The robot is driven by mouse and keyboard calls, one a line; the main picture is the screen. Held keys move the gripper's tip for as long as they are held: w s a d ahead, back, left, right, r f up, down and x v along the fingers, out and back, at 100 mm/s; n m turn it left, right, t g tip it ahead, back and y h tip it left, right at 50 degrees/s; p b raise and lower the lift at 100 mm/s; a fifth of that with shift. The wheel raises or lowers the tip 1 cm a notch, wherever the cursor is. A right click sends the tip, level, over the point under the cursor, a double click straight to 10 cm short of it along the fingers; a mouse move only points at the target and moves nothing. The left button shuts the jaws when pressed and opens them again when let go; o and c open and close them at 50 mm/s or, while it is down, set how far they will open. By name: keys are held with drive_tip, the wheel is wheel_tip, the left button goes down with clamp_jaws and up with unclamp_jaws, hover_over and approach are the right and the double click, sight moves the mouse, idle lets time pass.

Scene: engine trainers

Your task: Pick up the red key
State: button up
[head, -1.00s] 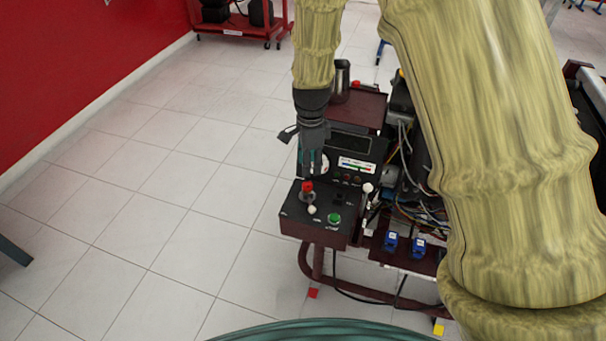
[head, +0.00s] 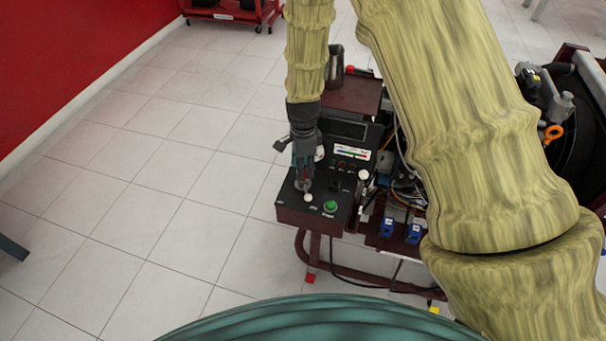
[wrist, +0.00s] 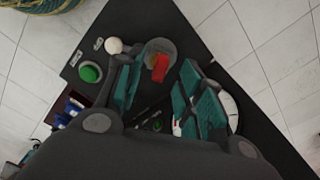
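The red key (wrist: 160,68) stands in a round grey switch on the black control panel (head: 288,209). In the wrist view it lies between the two teal-padded fingers of my gripper (wrist: 160,84), with a visible gap on either side. The gripper is open and points down at the panel. In the head view my gripper (head: 304,172) is over the key's place and mostly hides the key. Whether the fingertips reach down past the key's top is hard to tell.
A white knob (wrist: 114,45) and a green button (wrist: 91,72) are close to the left finger. A round gauge (wrist: 229,112) lies near the right finger. Wires and blue parts (head: 387,228) are right of the panel. Open tiled floor lies left.

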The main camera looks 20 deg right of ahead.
drive_tip(key=shift+f, duration=1.4)
clamp_jaws()
